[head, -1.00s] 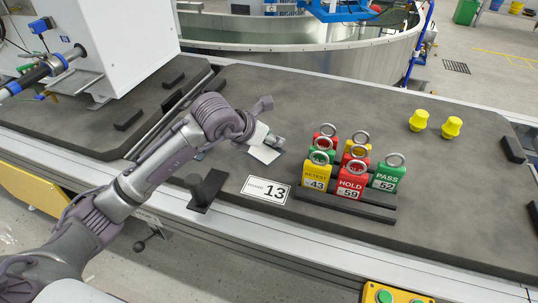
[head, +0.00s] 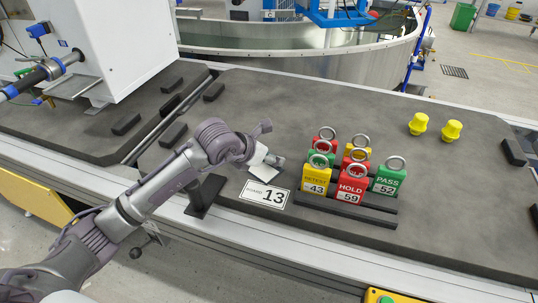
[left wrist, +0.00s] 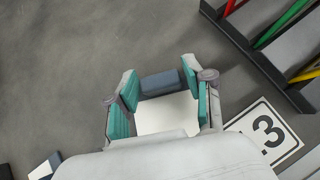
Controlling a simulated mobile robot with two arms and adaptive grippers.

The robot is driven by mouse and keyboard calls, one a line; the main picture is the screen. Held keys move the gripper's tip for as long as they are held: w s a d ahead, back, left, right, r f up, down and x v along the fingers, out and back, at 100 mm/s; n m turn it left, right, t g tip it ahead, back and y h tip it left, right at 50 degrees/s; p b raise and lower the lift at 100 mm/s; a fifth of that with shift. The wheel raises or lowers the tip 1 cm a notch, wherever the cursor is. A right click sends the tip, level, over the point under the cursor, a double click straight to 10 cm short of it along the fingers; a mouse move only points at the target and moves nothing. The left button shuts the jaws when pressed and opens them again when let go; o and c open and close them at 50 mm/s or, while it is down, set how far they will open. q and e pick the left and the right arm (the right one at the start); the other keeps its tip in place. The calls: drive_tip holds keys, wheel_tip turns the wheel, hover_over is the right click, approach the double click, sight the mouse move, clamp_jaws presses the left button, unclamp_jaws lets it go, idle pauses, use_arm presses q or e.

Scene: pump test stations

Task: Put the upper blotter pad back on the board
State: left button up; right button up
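My left gripper (head: 266,157) is low over the dark grey board (head: 232,178), left of the padlock rack. In the left wrist view its teal-padded fingers (left wrist: 163,92) look shut on the blotter pad (left wrist: 167,114), a white piece with a blue-grey block (left wrist: 163,82) at its far end. The pad's white face (head: 259,171) also shows in the head view, tilted. Whether the pad touches the board is unclear. Another white and dark blue piece (left wrist: 45,168) shows at the lower left of the wrist view. My right gripper is in no view.
A card marked 13 (head: 264,194) lies in front of the gripper. Red, yellow and green padlock-shaped tags (head: 351,185) stand in a rack to its right. A dark post (head: 205,192) stands at the front edge. Two yellow knobs (head: 418,124) stand far right.

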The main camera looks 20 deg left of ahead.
use_arm(q)
drive_tip(key=shift+o, duration=0.4)
drive_tip(key=shift+r, duration=0.15)
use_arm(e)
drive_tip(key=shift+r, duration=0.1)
use_arm(q)
drive_tip(key=p+v, duration=0.2)
drive_tip(key=v, duration=1)
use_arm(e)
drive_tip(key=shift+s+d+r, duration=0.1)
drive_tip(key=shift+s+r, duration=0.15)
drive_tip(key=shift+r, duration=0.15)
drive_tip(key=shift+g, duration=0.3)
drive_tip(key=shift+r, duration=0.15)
